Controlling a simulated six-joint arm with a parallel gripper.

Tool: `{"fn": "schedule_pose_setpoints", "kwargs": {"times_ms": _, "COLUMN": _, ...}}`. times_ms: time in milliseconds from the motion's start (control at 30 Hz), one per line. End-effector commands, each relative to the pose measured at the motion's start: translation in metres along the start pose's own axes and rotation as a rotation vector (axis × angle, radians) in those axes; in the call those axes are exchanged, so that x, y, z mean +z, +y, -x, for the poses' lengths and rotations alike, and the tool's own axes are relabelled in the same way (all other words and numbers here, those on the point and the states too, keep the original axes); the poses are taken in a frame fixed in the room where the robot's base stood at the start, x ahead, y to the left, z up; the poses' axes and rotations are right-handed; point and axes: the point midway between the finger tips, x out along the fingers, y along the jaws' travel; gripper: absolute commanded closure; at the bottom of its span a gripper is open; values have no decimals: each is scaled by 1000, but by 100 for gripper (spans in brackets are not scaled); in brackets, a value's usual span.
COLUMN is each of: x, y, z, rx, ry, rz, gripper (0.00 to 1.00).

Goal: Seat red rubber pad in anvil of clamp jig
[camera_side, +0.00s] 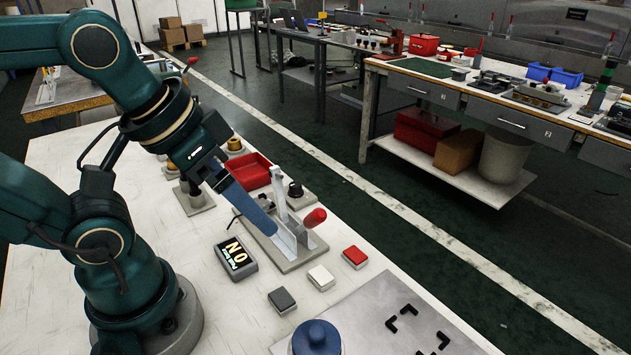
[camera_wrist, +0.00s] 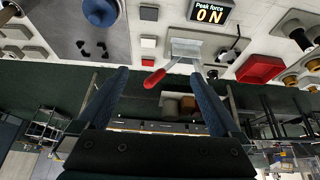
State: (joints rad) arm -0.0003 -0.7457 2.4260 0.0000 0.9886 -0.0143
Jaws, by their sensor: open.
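The red rubber pad (camera_side: 355,257) lies flat on the white bench, right of the clamp jig (camera_side: 297,262) in the side view. It also shows in the wrist view (camera_wrist: 148,62), beyond a white pad. The jig has a grey base, an upright metal lever and a red handle (camera_side: 315,217); in the wrist view the handle (camera_wrist: 154,78) shows between my fingers. The anvil cannot be made out clearly. My gripper (camera_side: 268,229) is open and empty; in the side view it overlaps the jig. Both blue fingers stand wide apart in the wrist view (camera_wrist: 160,74).
A white pad (camera_side: 321,277) and a dark grey pad (camera_side: 282,300) lie near the red one. A display (camera_side: 236,258) reads 0 N. A metal plate (camera_side: 365,322) with black corner marks and a blue knob (camera_side: 316,338) are in front. A red tray (camera_side: 249,171) stands behind.

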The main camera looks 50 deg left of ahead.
Motion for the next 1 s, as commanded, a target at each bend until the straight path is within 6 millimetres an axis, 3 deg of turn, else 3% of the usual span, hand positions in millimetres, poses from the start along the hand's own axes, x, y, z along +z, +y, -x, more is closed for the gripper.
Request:
{"fn": "schedule_pose_setpoints", "kwargs": {"times_ms": 67, "x": 8, "y": 0, "z": -9, "rx": 0, "ry": -7, "rz": -5, "gripper": 0}}
{"fn": "schedule_pose_setpoints", "kwargs": {"times_ms": 133, "x": 9, "y": 0, "z": -13, "rx": 0, "ry": -3, "rz": -10, "gripper": 27}}
{"fn": "schedule_pose_setpoints", "kwargs": {"times_ms": 667, "x": 1, "y": 0, "z": -10, "rx": 0, "ry": 22, "rz": -15, "gripper": 28}}
{"fn": "schedule_pose_setpoints", "kwargs": {"times_ms": 1000, "x": -24, "y": 1, "z": 36, "rx": 1, "ry": 15, "rz": -33, "gripper": 28}}
